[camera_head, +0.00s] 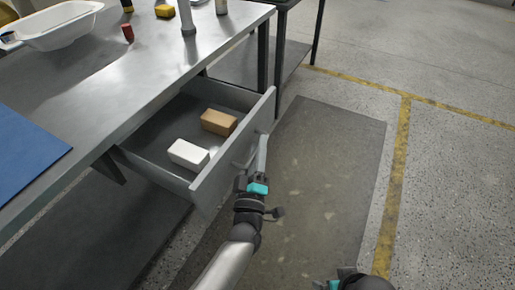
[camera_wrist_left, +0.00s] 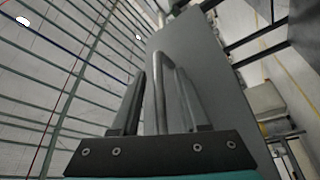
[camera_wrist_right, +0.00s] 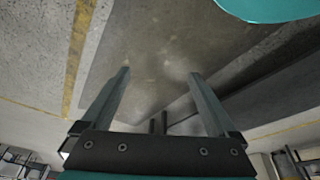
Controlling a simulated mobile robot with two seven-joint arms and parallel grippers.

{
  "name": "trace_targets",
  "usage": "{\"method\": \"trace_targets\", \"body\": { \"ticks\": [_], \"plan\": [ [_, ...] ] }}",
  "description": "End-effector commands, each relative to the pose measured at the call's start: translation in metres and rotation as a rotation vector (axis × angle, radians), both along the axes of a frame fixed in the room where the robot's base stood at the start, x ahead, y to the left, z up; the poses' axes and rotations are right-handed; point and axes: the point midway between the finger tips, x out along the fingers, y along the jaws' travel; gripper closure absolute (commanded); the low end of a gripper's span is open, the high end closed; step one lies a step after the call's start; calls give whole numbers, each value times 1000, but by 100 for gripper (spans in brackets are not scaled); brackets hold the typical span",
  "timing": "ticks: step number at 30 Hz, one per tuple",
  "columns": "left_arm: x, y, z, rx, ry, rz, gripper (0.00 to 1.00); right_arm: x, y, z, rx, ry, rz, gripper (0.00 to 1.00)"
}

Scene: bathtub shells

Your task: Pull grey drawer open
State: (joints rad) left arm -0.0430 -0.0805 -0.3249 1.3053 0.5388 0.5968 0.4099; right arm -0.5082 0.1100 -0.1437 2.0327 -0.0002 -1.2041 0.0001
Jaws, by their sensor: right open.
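The grey drawer (camera_head: 203,183) under the metal workbench stands pulled out, with its inside showing. An orange-brown block (camera_head: 219,122) and a white block (camera_head: 188,154) lie in it. My left gripper (camera_head: 257,171) is at the bar handle on the drawer front. In the left wrist view the handle (camera_wrist_left: 162,85) lies between the two partly closed fingers (camera_wrist_left: 159,70), against the grey front panel. The exact contact is hard to see.
The workbench top (camera_head: 115,85) carries a white tub (camera_head: 58,28), a red item (camera_head: 128,33), a yellow item (camera_head: 164,11) and a blue sheet (camera_head: 25,150). A dark mat (camera_head: 330,175) covers clear floor before the drawer. A dark table stands behind.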

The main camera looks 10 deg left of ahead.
Motion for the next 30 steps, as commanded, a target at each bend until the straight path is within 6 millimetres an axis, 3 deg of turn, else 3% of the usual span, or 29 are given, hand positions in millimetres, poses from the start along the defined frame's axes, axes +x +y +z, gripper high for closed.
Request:
{"method": "trace_targets", "body": {
  "ticks": [7, 11, 24, 30],
  "plan": [
    [-2, 0, 0, 0, -1, -1, 55, 0, 0, 1, 0, 0, -1, 6],
    [-13, 0, -2, 0, 1, 0, 55, -1, -1, -2, 0, 4, -1, 6],
    [-111, 0, -23, 1, 5, -2, 55, -21, -4, -44, -11, 71, 2, 6],
    [-140, 0, -29, 1, 1, 0, 55, -26, -4, -52, -12, 82, 2, 6]
  ]
}}
